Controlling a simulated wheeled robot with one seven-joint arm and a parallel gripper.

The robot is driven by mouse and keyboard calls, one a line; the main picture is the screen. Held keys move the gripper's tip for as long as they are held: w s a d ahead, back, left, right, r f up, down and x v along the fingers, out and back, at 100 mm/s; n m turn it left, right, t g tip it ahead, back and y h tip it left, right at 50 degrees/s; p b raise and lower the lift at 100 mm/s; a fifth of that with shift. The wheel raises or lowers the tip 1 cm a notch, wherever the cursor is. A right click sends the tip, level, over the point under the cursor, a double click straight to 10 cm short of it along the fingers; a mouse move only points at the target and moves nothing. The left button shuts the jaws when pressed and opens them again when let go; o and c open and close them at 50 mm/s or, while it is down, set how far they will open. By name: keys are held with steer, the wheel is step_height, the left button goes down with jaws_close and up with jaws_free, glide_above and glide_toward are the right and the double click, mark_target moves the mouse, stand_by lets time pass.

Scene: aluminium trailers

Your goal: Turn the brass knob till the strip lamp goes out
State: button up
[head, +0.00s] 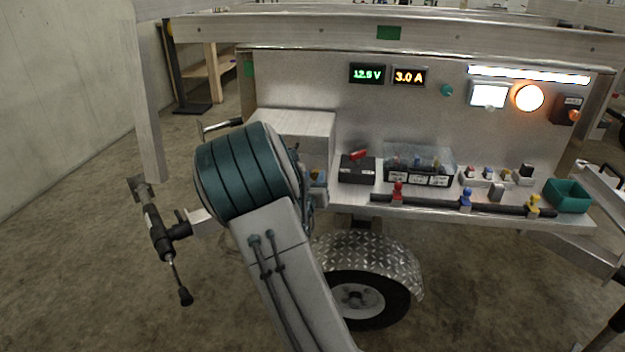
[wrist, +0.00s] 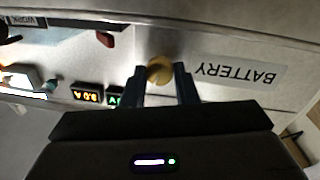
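The brass knob (wrist: 159,70) sits on a grey metal face beside a BATTERY label (wrist: 236,73), upside down in the wrist view. My gripper (wrist: 160,76) has one finger on each side of the knob, and the gap matches the knob's width, so it looks shut on it. In the head view my arm hides most of the gripper and the front of the grey box (head: 300,122). The strip lamp (head: 530,75) at the panel's upper right is lit bright white.
The panel carries a green 12.5 V display (head: 367,74), an orange 3.0 A display (head: 409,77) and a lit round orange lamp (head: 528,97). On the shelf stand a red-handled switch (head: 357,168), a clear-covered fuse box (head: 418,165) and a green bin (head: 567,196).

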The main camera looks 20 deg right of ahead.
steer(key=shift+c, duration=0.9)
steer(key=m+b, duration=0.1)
steer(key=b, duration=0.1)
steer(key=shift+f+m+b, duration=0.25)
steer(key=shift+m+b, duration=0.05)
steer(key=shift+m, duration=0.1)
steer(key=shift+m+b, duration=0.9)
steer(key=shift+b, duration=0.05)
steer(key=shift+r+m+b, duration=0.2)
steer(key=shift+m+b, duration=0.2)
steer(key=shift+m, duration=0.2)
steer(key=o, duration=1)
steer(key=p+v, duration=0.1)
steer(key=v, duration=0.3)
steer(key=p+v, duration=0.1)
steer(key=v, duration=0.9)
steer(key=shift+r+p, duration=0.35)
steer(key=shift+p, duration=0.05)
steer(key=shift+r+y, duration=0.1)
steer(key=shift+y, duration=0.2)
